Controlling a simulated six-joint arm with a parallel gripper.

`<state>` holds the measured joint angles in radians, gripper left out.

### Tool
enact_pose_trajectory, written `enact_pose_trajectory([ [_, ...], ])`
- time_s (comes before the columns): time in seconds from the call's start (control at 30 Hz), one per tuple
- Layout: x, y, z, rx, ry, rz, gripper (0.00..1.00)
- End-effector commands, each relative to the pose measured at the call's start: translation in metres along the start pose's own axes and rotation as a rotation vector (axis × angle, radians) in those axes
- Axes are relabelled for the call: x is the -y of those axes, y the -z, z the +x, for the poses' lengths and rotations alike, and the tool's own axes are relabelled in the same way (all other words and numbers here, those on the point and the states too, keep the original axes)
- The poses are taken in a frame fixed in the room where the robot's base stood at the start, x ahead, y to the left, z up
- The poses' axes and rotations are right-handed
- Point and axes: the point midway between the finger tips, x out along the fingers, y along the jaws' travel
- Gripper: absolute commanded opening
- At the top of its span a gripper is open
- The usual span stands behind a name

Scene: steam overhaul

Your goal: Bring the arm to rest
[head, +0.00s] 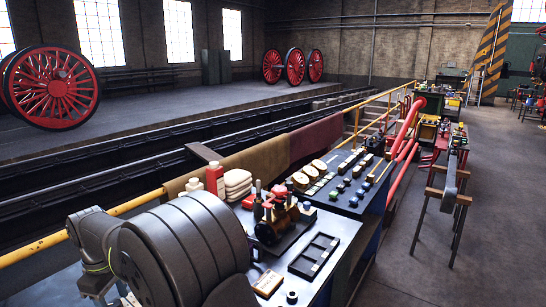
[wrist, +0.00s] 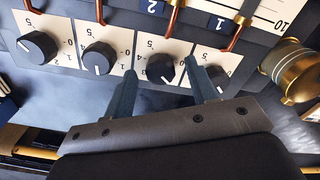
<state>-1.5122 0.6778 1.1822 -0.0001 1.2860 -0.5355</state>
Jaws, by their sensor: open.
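In the wrist view my gripper (wrist: 160,68) is open, with its two dark blue-grey fingers apart and nothing held. A black knob (wrist: 162,68) with a white pointer line shows between the fingertips, on a pale numbered dial plate. I cannot tell whether the fingers touch it. Two more black knobs, a middle one (wrist: 99,58) and a left one (wrist: 38,45), are to the left in the same row. In the head view my large grey arm links (head: 180,255) fill the lower left, and my gripper does not show there.
In the wrist view copper pipes (wrist: 172,18) run above the dials, and a brass cylindrical fitting (wrist: 290,70) is at right. In the head view a bench (head: 345,225) carries a small model engine (head: 272,222), a red bottle (head: 214,178) and a dark tray (head: 314,256).

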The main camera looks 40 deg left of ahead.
Motion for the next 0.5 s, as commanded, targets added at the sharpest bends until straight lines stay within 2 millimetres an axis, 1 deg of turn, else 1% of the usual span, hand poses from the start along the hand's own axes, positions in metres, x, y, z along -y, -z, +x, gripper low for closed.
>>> enact_pose_trajectory([
  [0.03, -0.001, 0.001, -0.014, -0.008, -0.005, 0.002, 0.52],
  [0.2, -0.001, 0.001, -0.041, -0.006, -0.004, 0.004, 0.52],
  [0.33, 0.000, 0.001, -0.054, -0.005, -0.003, 0.004, 0.52],
  [0.5, 0.000, 0.001, -0.061, -0.004, -0.002, 0.005, 0.52],
])
